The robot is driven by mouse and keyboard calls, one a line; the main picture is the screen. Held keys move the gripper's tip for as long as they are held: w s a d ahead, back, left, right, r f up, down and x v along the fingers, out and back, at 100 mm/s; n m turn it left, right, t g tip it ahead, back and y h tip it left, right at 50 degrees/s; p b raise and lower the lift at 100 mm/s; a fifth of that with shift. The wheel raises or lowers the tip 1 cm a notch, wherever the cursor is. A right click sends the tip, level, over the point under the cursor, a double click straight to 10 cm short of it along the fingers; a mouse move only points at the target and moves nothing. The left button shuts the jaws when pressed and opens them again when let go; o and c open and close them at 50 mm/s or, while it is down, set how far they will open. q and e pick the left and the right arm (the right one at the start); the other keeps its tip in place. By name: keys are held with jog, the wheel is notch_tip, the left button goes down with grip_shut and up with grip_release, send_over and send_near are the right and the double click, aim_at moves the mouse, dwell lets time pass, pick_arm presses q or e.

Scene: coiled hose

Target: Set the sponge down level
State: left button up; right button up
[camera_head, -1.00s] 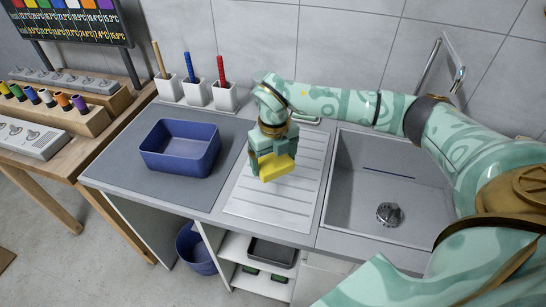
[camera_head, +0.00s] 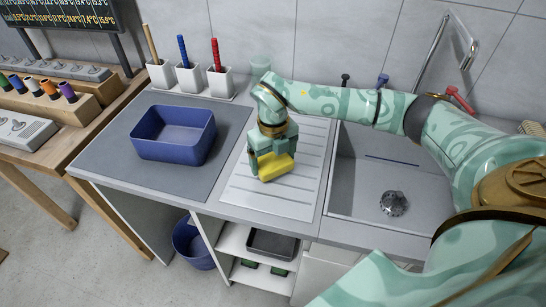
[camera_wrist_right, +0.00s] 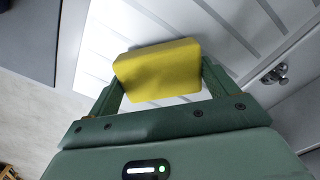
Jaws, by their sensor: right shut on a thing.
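The yellow sponge (camera_head: 276,168) is held between the fingers of my right gripper (camera_head: 270,160), over the ribbed drainboard (camera_head: 262,203) beside the sink. In the right wrist view the sponge (camera_wrist_right: 158,72) sits between the two fingers (camera_wrist_right: 160,95), with the light ribbed surface behind it. It looks slightly tilted in the head view. I cannot tell whether its underside touches the drainboard. My left gripper is not in view.
A blue basin (camera_head: 174,134) stands on the grey mat left of the drainboard. The sink (camera_head: 385,190) with its drain lies to the right. White cups with coloured handles (camera_head: 188,78) stand at the back. The drainboard's front part is clear.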

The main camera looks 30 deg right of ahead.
jog(key=shift+f, duration=0.55)
jog(key=o, duration=0.8)
jog(key=shift+r, duration=0.1)
notch_tip(320, 180, up, 16)
jog(key=p, duration=0.3)
